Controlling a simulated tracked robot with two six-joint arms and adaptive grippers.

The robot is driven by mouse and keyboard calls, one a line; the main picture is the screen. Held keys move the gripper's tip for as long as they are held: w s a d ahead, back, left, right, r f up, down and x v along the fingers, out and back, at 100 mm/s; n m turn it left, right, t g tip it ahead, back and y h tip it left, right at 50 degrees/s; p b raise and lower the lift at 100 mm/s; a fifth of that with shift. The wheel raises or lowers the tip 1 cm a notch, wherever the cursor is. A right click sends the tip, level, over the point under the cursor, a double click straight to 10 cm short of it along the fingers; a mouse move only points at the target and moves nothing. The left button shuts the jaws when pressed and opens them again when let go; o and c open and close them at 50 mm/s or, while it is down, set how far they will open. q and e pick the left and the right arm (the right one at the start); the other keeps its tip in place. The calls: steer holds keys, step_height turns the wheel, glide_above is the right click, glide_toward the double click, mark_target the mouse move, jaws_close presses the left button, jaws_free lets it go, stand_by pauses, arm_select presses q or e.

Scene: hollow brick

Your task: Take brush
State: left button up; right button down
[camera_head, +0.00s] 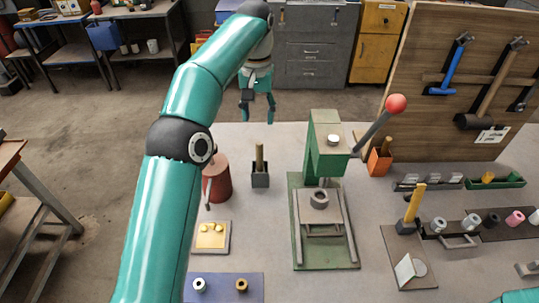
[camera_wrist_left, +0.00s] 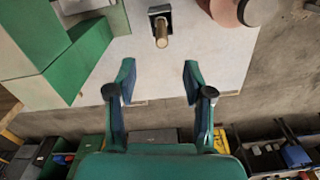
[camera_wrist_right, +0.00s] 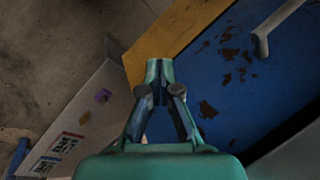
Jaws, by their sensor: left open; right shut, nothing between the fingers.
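A wooden handle (camera_head: 259,157) stands upright in a small dark holder (camera_head: 260,180) on the grey table. It may be the brush; its lower end is hidden in the holder. My left gripper (camera_head: 257,118) is open and empty beyond it, near the table's far edge. In the left wrist view the handle (camera_wrist_left: 161,38) lies ahead of my open left fingers (camera_wrist_left: 157,78), apart from them. Another wooden handle stands in an orange holder (camera_head: 379,163), and a yellow handle (camera_head: 415,202) stands farther right. My right gripper (camera_wrist_right: 160,68) is shut and empty.
A green press (camera_head: 325,145) with a red-knobbed lever stands right of the handle. A reddish-brown canister (camera_head: 217,180) stands left of it, partly behind my left arm. A wooden tool board (camera_head: 435,60) rises at the right. The right wrist view shows a blue surface (camera_wrist_right: 240,75).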

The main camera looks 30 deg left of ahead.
mark_target(260, 146)
arm_select(q)
step_height(260, 146, down, 7)
steer(key=b, duration=0.3)
steer(key=shift+w+a+r+b, duration=0.1)
steer(key=shift+r+b, duration=0.05)
steer(key=shift+b, duration=0.2)
step_height(260, 146, down, 5)
steer(key=shift+r+b, duration=0.15)
steer(key=shift+b, duration=0.15)
steer(key=shift+w+a+f+p, duration=0.1)
steer(key=shift+w+f+p, duration=0.1)
steer(key=shift+f, duration=1.2)
steer(key=shift+w+a+f+p, duration=0.1)
steer(key=shift+w+f, duration=0.05)
steer(key=shift+f, duration=1.2)
jaws_close()
